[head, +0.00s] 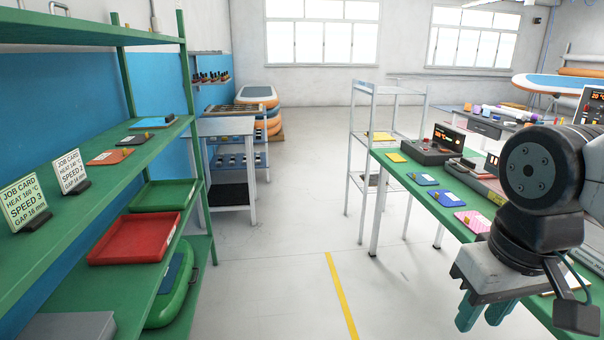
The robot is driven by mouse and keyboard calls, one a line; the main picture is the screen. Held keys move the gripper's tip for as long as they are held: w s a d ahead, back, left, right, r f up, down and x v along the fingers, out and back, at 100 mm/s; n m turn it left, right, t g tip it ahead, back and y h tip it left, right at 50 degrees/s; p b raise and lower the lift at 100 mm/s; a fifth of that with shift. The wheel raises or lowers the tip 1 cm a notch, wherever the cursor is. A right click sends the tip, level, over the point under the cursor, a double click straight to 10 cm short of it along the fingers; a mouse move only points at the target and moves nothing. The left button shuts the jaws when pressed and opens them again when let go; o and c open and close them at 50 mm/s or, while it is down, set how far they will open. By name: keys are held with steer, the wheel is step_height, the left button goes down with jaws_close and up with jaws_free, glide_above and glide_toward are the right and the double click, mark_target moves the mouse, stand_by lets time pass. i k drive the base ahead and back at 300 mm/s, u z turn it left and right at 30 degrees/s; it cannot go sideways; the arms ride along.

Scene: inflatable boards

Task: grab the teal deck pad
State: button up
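No pad stands out as clearly teal. A light blue pad (152,122) lies on the upper left shelf, with a small yellow piece on it. On the green table at right lie a blue pad (423,179) and a darker blue pad (447,199), each with a small upright piece. My gripper (486,312) hangs at the lower right with its teal fingers pointing down. The fingers are apart, with nothing seen between them. It is in front of the green table and away from the pads.
The green shelf rack (150,170) holds job cards, an orange pad (110,157) and a red tray (136,238). The green table (405,168) also bears a yellow pad (397,157), a pink pad (473,221) and a control box (432,152). Open floor (285,240) lies between.

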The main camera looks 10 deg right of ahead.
mark_target(422, 179)
steer(key=i, duration=2.35)
steer(key=z, duration=1.2)
